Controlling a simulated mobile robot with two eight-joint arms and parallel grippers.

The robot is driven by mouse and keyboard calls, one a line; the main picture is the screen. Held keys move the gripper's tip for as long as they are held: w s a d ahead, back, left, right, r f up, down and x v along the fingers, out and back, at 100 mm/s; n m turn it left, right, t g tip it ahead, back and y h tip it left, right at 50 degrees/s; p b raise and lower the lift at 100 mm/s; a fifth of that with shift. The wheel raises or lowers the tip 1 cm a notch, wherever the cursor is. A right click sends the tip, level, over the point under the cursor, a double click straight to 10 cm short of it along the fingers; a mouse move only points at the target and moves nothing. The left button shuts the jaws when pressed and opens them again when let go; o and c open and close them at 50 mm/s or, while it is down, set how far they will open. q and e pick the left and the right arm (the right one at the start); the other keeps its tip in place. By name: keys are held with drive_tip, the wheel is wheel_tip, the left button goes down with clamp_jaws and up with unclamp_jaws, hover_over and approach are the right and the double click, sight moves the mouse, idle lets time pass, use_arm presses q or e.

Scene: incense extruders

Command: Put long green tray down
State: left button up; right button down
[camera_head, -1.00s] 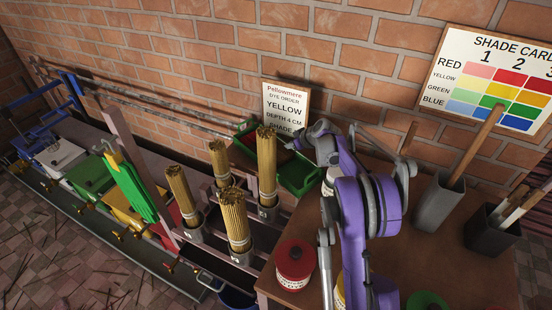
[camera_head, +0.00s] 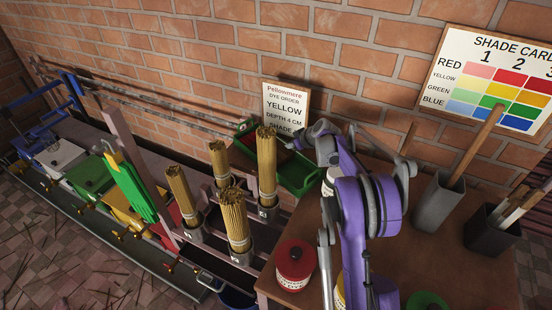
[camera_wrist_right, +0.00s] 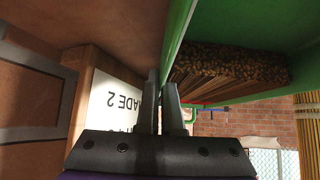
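The long green tray (camera_head: 300,177) lies along the brick wall, behind the upright stick bundles, which hide part of it. My right gripper (camera_head: 290,143) is at the tray's wall-side rim. In the right wrist view, the green tray wall (camera_wrist_right: 178,35) runs down between the two fingers of my right gripper (camera_wrist_right: 161,105), which are closed on it. Brown incense sticks (camera_wrist_right: 225,68) lie inside the tray. Whether the tray's underside touches anything is hidden. My left gripper is not in view.
Several upright yellow stick bundles (camera_head: 235,220) stand in holders just in front of the tray. A dye order card (camera_head: 286,106) leans on the wall behind it. A red-lidded jar (camera_head: 295,262) and a grey pot (camera_head: 438,203) stand on the brown table (camera_head: 470,265).

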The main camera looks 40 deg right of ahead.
idle(0.7)
wheel_tip(320, 180, up, 28)
drive_tip(key=p, duration=0.4)
drive_tip(key=shift+p, duration=0.4)
